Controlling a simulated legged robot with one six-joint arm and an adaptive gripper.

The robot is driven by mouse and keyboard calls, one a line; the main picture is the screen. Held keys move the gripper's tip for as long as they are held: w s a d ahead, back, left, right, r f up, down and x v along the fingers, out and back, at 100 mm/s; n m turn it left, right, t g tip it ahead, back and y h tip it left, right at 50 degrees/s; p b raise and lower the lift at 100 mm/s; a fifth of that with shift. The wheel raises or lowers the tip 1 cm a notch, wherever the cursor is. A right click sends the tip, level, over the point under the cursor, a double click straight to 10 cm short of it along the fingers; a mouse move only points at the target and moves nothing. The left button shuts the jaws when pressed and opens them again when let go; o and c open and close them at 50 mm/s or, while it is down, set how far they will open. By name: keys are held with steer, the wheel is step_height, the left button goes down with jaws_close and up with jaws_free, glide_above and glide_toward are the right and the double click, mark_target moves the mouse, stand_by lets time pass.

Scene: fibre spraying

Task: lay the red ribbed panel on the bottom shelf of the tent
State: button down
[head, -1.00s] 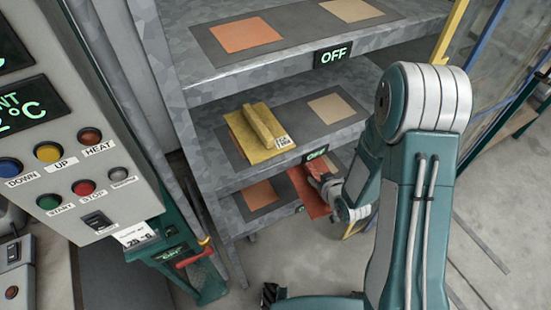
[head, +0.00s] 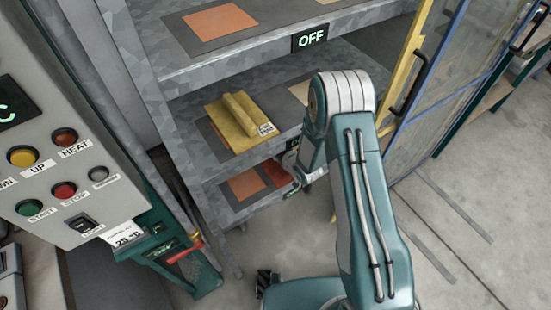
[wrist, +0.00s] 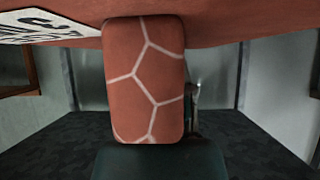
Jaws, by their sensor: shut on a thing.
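The red panel (head: 277,172) is at the bottom shelf (head: 228,200) of the tent, right of an orange square. Much of it is hidden by my arm and the middle shelf. In the wrist view the red panel (wrist: 240,25) spans the top, with a white label at upper left and a block with pale lines (wrist: 146,75) hanging below it. My gripper (head: 291,180) is shut on the panel at the shelf's front; its fingers are mostly hidden. I cannot tell whether the panel touches the shelf.
A yellow panel (head: 236,118) lies on the middle shelf above. The orange square (head: 243,184) marks the bottom shelf's left part. A control cabinet (head: 75,150) stands at left. A yellow post and a blue-framed glazed door (head: 440,85) stand at right. Floor at lower right is clear.

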steer(key=shift+w+a+f, duration=0.15)
steer(key=shift+w+f, duration=0.45)
steer(key=shift+f, duration=0.05)
steer(key=shift+w+a+f, duration=0.15)
steer(key=shift+f, duration=0.8)
steer(key=shift+w+a+f, duration=0.1)
steer(key=shift+f, duration=0.85)
steer(key=shift+c, duration=2.4)
jaws_free()
steer(key=shift+s+d, duration=0.1)
steer(key=v, duration=1.2)
